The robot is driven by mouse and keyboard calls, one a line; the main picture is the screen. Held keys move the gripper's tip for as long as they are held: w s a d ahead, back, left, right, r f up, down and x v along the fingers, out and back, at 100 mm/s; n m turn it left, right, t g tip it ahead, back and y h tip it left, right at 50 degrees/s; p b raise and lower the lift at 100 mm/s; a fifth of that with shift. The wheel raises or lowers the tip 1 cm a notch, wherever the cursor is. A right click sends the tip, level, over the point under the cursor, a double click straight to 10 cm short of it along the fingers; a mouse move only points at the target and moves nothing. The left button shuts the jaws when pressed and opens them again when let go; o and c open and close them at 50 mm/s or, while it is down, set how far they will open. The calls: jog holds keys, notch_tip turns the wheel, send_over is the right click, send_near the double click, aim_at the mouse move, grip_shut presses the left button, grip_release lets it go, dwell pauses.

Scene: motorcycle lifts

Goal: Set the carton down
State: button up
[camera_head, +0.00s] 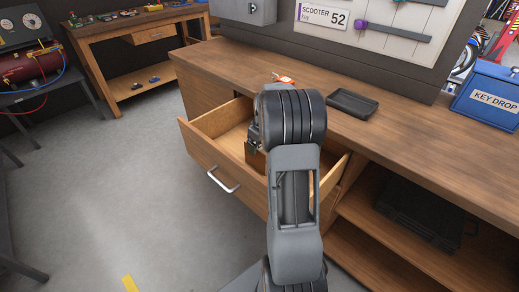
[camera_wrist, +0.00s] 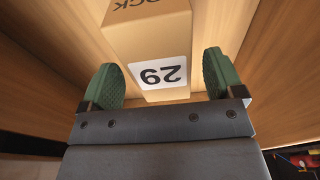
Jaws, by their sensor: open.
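The carton (camera_wrist: 150,32) is a tan box with a white label reading 29. In the wrist view it stands beyond and between the two green fingertips of my gripper (camera_wrist: 160,80), with gaps at both sides. My gripper is open. The carton is inside the pulled-out wooden drawer (camera_head: 224,172); in the head view a small brown part of it (camera_head: 254,158) shows beside my arm, which hides the rest. I cannot tell for sure whether its base rests flat on the drawer floor.
The drawer walls (camera_wrist: 278,75) rise close around my gripper. On the workbench (camera_head: 410,128) lie a black tray (camera_head: 352,103), a small red-and-white item (camera_head: 284,79) and a blue key drop box (camera_head: 487,97). A dark case (camera_head: 420,215) sits on the shelf below.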

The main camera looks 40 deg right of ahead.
jog(key=r, duration=0.5)
jog(key=s+r, duration=0.1)
jog(key=r, duration=0.1)
jog(key=shift+r+p, duration=0.35)
jog(key=shift+r, duration=0.05)
jog(key=s+a+r, duration=0.2)
jog(key=a, duration=0.4)
jog(key=s+a+r, duration=0.2)
jog(key=s+a, duration=0.1)
jog(key=a, duration=0.3)
jog(key=s+a+f+m+t, duration=0.1)
jog(key=s+a+f+m, duration=0.1)
jog(key=s+a, duration=0.9)
jog(key=shift+s+a+f+t, duration=0.2)
jog(key=shift+f+t, duration=0.1)
jog(key=shift+f, duration=0.1)
notch_tip(320, 180, up, 12)
jog(key=p, duration=1)
jog(key=shift+s+a+f+t, duration=0.15)
jog(key=shift+f+t, duration=0.1)
jog(key=shift+t, duration=0.05)
